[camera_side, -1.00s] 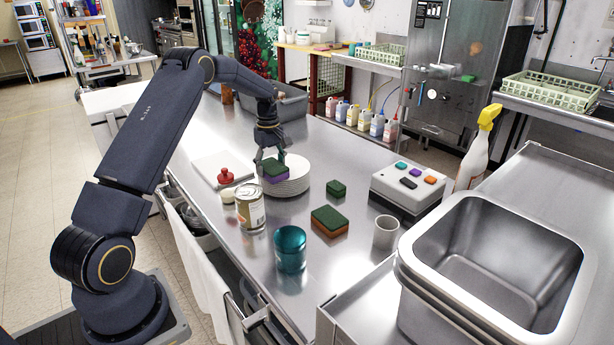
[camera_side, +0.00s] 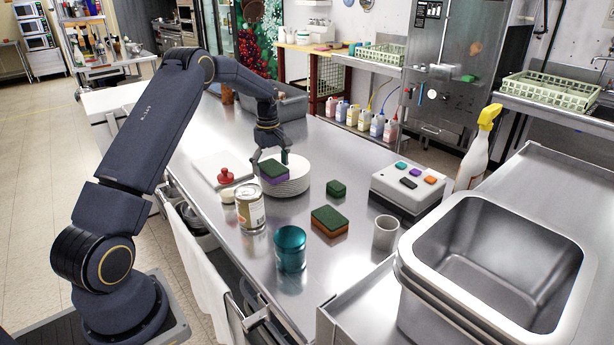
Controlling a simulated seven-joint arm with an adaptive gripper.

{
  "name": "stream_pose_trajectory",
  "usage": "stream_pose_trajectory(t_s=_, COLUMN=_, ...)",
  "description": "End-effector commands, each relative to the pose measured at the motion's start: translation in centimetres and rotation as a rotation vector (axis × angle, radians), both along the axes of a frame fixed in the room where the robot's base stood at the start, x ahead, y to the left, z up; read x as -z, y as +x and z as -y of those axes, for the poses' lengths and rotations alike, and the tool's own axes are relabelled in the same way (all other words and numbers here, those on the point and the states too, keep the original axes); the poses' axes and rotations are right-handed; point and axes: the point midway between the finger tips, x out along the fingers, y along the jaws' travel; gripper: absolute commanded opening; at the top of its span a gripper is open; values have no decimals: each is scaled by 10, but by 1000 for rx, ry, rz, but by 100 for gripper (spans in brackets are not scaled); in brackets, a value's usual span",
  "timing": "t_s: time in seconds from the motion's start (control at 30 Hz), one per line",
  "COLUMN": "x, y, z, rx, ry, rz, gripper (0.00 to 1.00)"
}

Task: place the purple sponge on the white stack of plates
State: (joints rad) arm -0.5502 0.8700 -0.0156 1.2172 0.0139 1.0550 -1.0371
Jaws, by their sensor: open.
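The purple sponge (camera_side: 273,176), with a dark green top, rests on the left part of the white stack of plates (camera_side: 291,185). The stack stands on the steel counter. My gripper (camera_side: 270,158) is open just above the sponge, with its fingers spread apart. One finger is near the sponge's left side and the other is above the plates. I cannot tell whether either finger still touches the sponge.
A can (camera_side: 250,208), a teal jar (camera_side: 291,249), an orange sponge with a green top (camera_side: 329,222), a small green sponge (camera_side: 336,188) and a grey cup (camera_side: 385,233) stand nearer. A white board (camera_side: 205,167) with a red-knobbed item (camera_side: 225,176) lies left of the plates.

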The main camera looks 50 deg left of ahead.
Motion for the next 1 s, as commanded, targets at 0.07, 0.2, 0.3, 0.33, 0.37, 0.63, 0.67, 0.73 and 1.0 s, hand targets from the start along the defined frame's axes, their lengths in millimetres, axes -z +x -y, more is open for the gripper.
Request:
stream_pose_trajectory(t_s=0.07, x=-10, y=1, z=-1, rx=0, ry=3, rz=4, gripper=92)
stream_pose_trajectory(t_s=0.2, x=-39, y=1, z=-1, rx=0, ry=3, rz=6, gripper=92)
stream_pose_trajectory(t_s=0.3, x=-63, y=1, z=0, rx=0, ry=4, rz=6, gripper=92)
stream_pose_trajectory(t_s=0.33, x=-69, y=1, z=0, rx=0, ry=3, rz=5, gripper=92)
stream_pose_trajectory(t_s=0.37, x=-76, y=1, z=-1, rx=0, ry=4, rz=5, gripper=92)
stream_pose_trajectory(t_s=0.63, x=-115, y=1, z=0, rx=1, ry=1, rz=3, gripper=92)
stream_pose_trajectory(t_s=0.67, x=-118, y=0, z=1, rx=5, ry=1, rz=4, gripper=92)
stream_pose_trajectory(t_s=0.73, x=-129, y=-1, z=9, rx=34, ry=5, rz=13, gripper=92)
stream_pose_trajectory(t_s=1.0, x=-215, y=-48, z=119, rx=491, ry=86, rz=140, gripper=92)
